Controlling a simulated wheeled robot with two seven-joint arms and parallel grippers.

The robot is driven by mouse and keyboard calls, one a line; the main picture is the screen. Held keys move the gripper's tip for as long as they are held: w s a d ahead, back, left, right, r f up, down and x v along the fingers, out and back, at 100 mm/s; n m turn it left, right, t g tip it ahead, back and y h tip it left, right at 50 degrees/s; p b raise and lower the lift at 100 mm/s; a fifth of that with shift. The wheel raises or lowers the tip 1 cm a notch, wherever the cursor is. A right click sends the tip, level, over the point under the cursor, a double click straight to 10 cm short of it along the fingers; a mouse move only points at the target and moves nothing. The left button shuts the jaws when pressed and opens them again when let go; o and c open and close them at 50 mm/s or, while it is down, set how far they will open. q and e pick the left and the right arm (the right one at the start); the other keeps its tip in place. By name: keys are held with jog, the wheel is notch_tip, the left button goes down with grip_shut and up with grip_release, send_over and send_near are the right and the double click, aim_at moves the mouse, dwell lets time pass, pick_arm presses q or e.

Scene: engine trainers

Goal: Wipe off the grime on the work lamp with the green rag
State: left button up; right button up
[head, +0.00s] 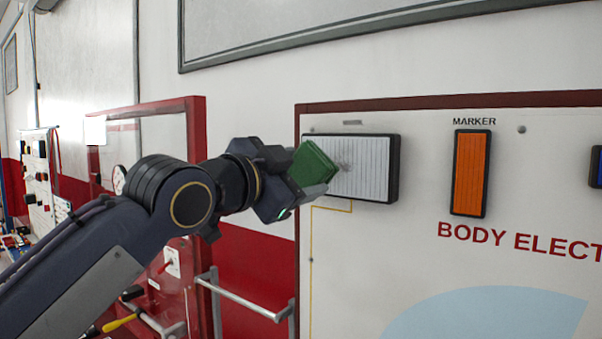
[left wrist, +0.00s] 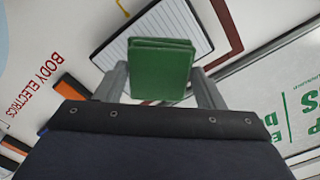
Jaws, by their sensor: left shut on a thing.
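The work lamp (head: 368,168) is a white ribbed rectangle in a black frame on the upper left of the body electrics board. A grey smudge of grime (head: 346,167) shows on its face just right of the rag. My left gripper (head: 308,178) is shut on the folded green rag (head: 314,163), which is at the lamp's left end. In the left wrist view the rag (left wrist: 162,70) sits between the two fingers, in front of the lamp (left wrist: 183,22). I cannot tell whether the rag touches the lamp. My right gripper is not in view.
An orange marker lamp (head: 471,173) is on the board (head: 400,240) to the right of the work lamp. A red-framed clear panel (head: 197,150) and a metal rail (head: 245,303) stand left of the board, behind my left arm.

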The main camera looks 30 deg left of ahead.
pick_arm(q)
jog(key=shift+s+a+b, duration=0.15)
jog(key=shift+s+b, duration=0.2)
jog(key=shift+s, duration=1.2)
jog(key=shift+w, duration=0.1)
jog(key=shift+w+d+p, duration=0.15)
jog(key=shift+w+p, duration=0.05)
jog(key=shift+w, duration=1.4)
jog(key=shift+w+d+p, duration=0.1)
jog(key=shift+w+p, duration=0.1)
jog(key=shift+w, duration=1.35)
jog(key=shift+w+d+p, duration=0.1)
jog(key=shift+w+p, duration=0.2)
jog(key=shift+w, duration=1)
